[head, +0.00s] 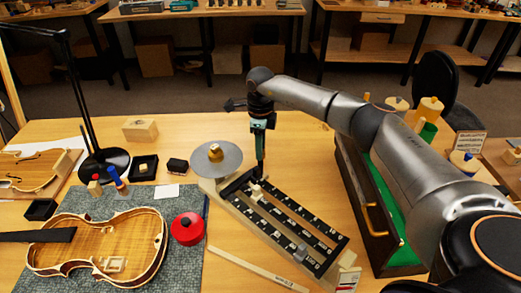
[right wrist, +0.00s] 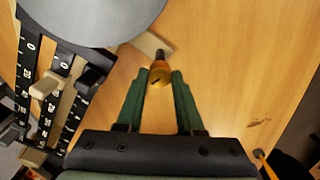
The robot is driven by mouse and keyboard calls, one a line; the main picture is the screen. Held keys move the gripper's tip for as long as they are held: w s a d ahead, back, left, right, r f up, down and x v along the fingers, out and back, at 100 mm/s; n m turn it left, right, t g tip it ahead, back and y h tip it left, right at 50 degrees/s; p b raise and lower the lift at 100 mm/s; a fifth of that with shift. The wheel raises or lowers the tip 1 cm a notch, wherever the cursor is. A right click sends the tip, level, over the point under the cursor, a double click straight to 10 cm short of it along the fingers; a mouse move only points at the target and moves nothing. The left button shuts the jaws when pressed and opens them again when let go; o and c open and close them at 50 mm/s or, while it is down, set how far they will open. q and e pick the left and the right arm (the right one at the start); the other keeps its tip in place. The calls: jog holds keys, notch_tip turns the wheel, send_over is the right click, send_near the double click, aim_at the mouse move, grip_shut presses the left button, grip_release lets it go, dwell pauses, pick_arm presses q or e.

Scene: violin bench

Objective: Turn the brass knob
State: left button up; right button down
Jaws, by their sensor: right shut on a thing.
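The brass knob (right wrist: 160,73) sits between the fingertips of my right gripper (right wrist: 158,80) in the right wrist view, at the end of a light bar. The gripper's green fingers are closed on it. In the head view my right gripper (head: 260,172) points down at the far side of the balance scale (head: 284,226), near its round grey pan (head: 231,164); the arm and fingers hide the knob there. The scale has black graduated beams with sliding weights. The pan also shows in the right wrist view (right wrist: 95,15). My left gripper is not in view.
A brass weight (head: 215,153) stands on the pan. A violin body (head: 100,250) lies on a grey mat (head: 192,262) at left, with a red round tin (head: 187,229). A green-lined case (head: 375,200) stands right of the scale. A wooden strip (head: 255,268) lies in front.

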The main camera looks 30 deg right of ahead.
jog(key=n+b, duration=0.1)
jog(key=n, duration=0.4)
jog(key=shift+n, duration=0.3)
dwell(0.4)
jog(key=c, duration=0.5)
grip_release()
jog(key=shift+c, duration=0.2)
notch_tip(320, 180, up, 13)
jog(key=b, duration=0.1)
jog(key=shift+f, duration=0.2)
